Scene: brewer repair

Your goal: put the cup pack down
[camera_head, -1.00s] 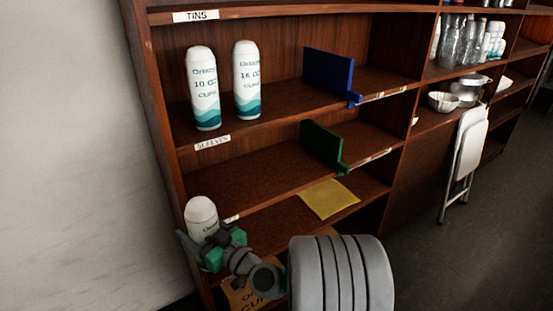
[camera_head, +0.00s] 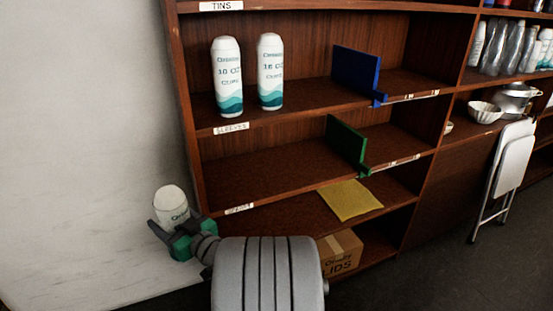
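The pack's lower part is hidden behind the gripper. Two similar packs, a 10 oz one (camera_head: 227,78) and a 16 oz one (camera_head: 270,72), stand upright on the upper shelf (camera_head: 310,108).
A blue divider (camera_head: 356,74) and a green divider (camera_head: 345,144) stand on the shelves. A yellow cloth (camera_head: 350,200) lies on a lower shelf above a cardboard lids box (camera_head: 340,254). The middle shelf (camera_head: 265,172) is mostly bare. A folded white chair (camera_head: 506,170) leans at right.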

